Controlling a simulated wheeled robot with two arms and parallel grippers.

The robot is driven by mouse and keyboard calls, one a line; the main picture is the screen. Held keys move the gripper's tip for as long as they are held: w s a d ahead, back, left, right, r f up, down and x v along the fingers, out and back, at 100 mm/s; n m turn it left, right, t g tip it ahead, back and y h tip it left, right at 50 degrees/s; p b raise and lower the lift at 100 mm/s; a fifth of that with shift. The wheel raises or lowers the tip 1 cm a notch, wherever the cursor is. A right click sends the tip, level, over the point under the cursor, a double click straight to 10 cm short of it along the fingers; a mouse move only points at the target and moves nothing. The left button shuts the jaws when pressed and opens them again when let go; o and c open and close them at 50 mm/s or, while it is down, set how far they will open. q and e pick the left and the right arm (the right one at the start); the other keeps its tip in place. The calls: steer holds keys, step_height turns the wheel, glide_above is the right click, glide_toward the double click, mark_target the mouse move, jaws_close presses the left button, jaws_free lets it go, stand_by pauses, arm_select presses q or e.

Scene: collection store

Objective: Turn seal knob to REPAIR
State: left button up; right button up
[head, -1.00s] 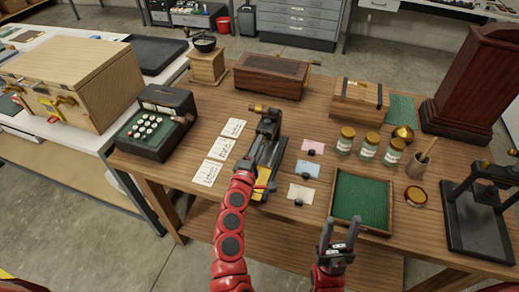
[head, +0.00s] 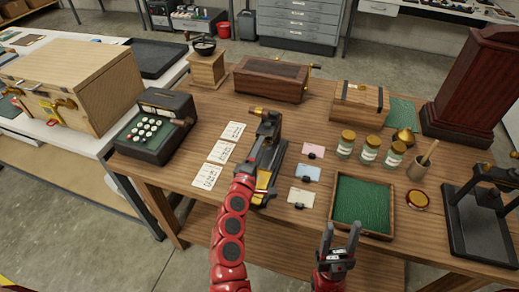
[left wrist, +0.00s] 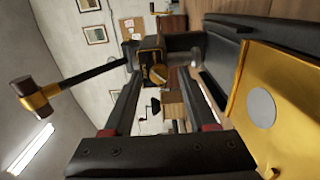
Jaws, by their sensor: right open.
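A dark press-like device (head: 277,158) with brass parts stands in the middle of the table. My left gripper (head: 264,140) is at this device, its arm coming up from below; its fingers blend with the dark parts in the head view. In the left wrist view, the two dark fingers (left wrist: 158,73) are apart, with a black and brass part (left wrist: 153,50) showing between or beyond their tips. I cannot tell whether they touch it. No REPAIR marking is readable. My right gripper (head: 340,238) is open and empty in front of the green-lined tray.
Cards (head: 218,152) lie left of the device. The green-lined tray (head: 333,202), jars (head: 369,150) and a black press (head: 478,235) stand to the right.

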arm_select(q)
steer(key=shift+s, duration=0.1)
steer(key=shift+s, duration=0.25)
steer(key=b+v, duration=0.2)
steer(key=v, duration=1.1)
steer(key=shift+s+a+f+b, duration=0.1)
steer(key=shift+b, duration=0.25)
steer(key=shift+r+p+v, duration=0.2)
steer(key=shift+p+v, duration=0.15)
steer(key=shift+v, duration=1.4)
steer(key=shift+a, duration=0.1)
